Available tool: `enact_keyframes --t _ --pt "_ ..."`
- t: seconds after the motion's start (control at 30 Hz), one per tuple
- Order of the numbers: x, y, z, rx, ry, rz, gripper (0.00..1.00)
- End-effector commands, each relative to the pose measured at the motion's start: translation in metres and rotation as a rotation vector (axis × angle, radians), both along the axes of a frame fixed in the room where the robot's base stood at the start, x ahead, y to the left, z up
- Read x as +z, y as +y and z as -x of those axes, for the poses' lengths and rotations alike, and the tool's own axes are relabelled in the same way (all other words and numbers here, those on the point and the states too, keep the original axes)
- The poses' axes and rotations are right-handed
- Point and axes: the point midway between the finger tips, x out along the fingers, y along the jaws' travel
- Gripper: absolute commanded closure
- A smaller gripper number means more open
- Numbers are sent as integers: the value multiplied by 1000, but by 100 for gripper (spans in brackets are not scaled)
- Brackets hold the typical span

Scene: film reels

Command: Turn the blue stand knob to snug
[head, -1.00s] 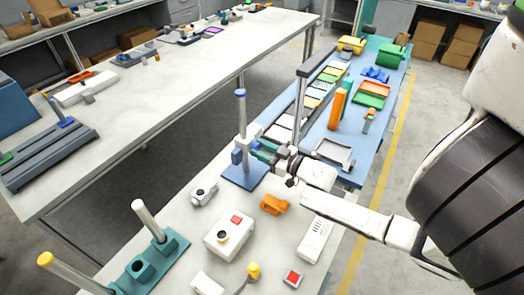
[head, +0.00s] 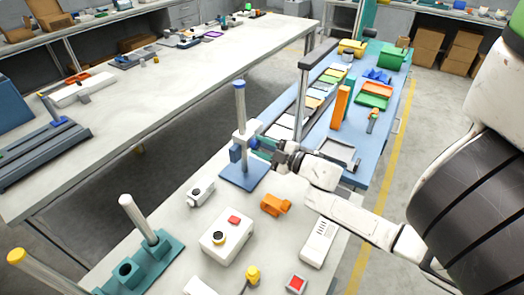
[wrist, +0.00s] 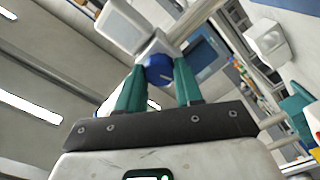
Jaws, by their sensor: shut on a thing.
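The blue stand has a flat blue base (head: 243,177), an upright grey post (head: 240,105) with a blue cap, and a pale clamp block (head: 247,134) partway up. My gripper (head: 262,146) reaches in from the right at the clamp's height. In the wrist view, the round blue knob (wrist: 159,68) sits between the teal fingertips of my gripper (wrist: 160,78), which are shut on it. The pale clamp block (wrist: 122,25) is just beyond it. In the head view, my fingers mostly hide the knob.
A grey box with a red button (head: 227,236), an orange part (head: 275,204) and a white handset-like device (head: 317,242) lie in front on the table. A teal base with posts (head: 140,262) stands front left. A blue bench with trays lies behind right.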

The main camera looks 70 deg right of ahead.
Motion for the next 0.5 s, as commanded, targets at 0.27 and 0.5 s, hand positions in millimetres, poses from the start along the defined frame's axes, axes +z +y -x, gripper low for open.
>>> enact_keyframes --t 0.27,0.5 --pt "-2 0 0 1 34 138 95" --pt "-1 0 0 1 46 186 95"
